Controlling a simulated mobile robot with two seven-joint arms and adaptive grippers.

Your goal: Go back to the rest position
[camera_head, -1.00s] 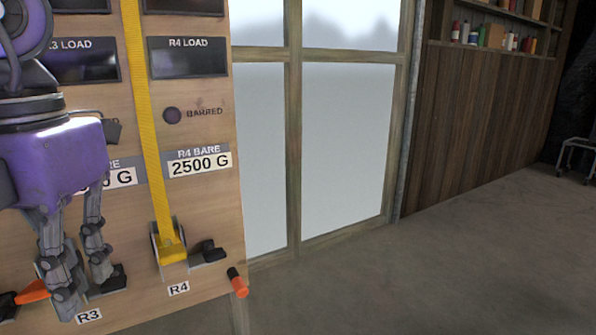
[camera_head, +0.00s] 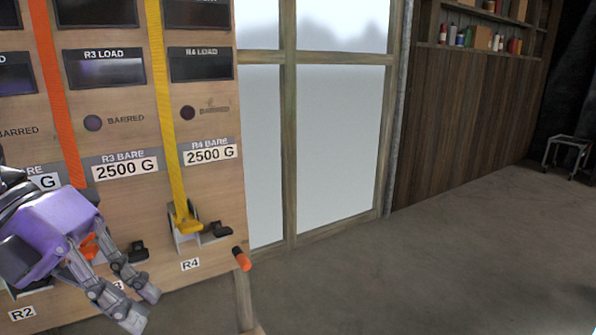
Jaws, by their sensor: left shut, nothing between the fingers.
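My left gripper (camera_head: 140,306) is at the lower left, its purple body at the frame edge and its fingers pointing down and right. It is shut with nothing held. It hangs in front of the lower part of the wooden panel (camera_head: 130,215), partly covering the R3 label and the orange R3 fitting. It looks apart from the yellow strap (camera_head: 168,120) and the R4 cleat (camera_head: 186,232); whether it touches the panel I cannot tell. My right gripper is out of view.
An orange strap (camera_head: 58,90) runs down the panel in the R3 column. An orange-tipped peg (camera_head: 242,259) sticks out at the panel's lower right corner. A window (camera_head: 338,145) and a wooden wall with a shelf stand beyond. The concrete floor (camera_head: 440,255) to the right is open.

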